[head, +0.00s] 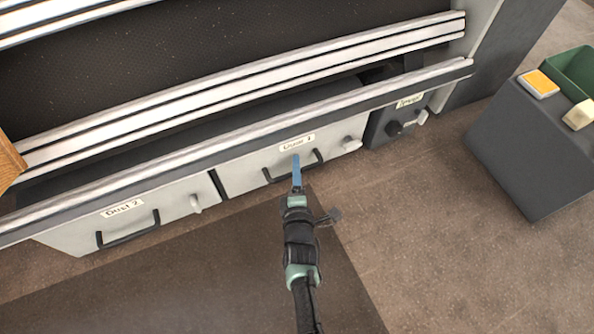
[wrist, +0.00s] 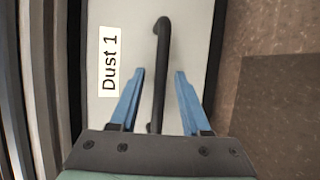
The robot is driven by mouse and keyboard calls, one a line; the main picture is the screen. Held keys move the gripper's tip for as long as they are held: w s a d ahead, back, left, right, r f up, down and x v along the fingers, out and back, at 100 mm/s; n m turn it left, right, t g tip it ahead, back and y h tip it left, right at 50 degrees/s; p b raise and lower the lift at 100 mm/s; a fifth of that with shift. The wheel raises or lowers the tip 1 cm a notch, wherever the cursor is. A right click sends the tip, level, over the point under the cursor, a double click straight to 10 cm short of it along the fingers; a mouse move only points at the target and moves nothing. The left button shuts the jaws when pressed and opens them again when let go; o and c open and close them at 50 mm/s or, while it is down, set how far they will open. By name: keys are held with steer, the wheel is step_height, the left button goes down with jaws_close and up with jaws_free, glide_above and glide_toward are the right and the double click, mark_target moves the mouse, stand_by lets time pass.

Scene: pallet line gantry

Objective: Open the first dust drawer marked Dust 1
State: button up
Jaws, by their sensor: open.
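The Dust 1 drawer (head: 247,168) has a pale front under the gantry rail, with a white label (head: 297,143) reading Dust 1. It looks shut. Its black bar handle (head: 312,158) is partly hidden by my gripper in the head view. My gripper (head: 296,158) has blue fingers and is at the handle. In the wrist view the gripper (wrist: 158,75) is open, and the handle (wrist: 162,45) runs lengthwise between the two fingers, with a gap on each side. I cannot tell how deep the fingers reach. The label (wrist: 109,62) is left of the fingers there.
The Dust 2 drawer (head: 70,236) with its own handle is at left. A pale latch (head: 351,143) is on the Dust 1 front's right. A dark unit (head: 385,127) with a knob is further right. A grey cabinet (head: 525,150) stands at right. Floor in front is clear.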

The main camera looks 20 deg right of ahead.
jaws_close()
stand_by(1.3)
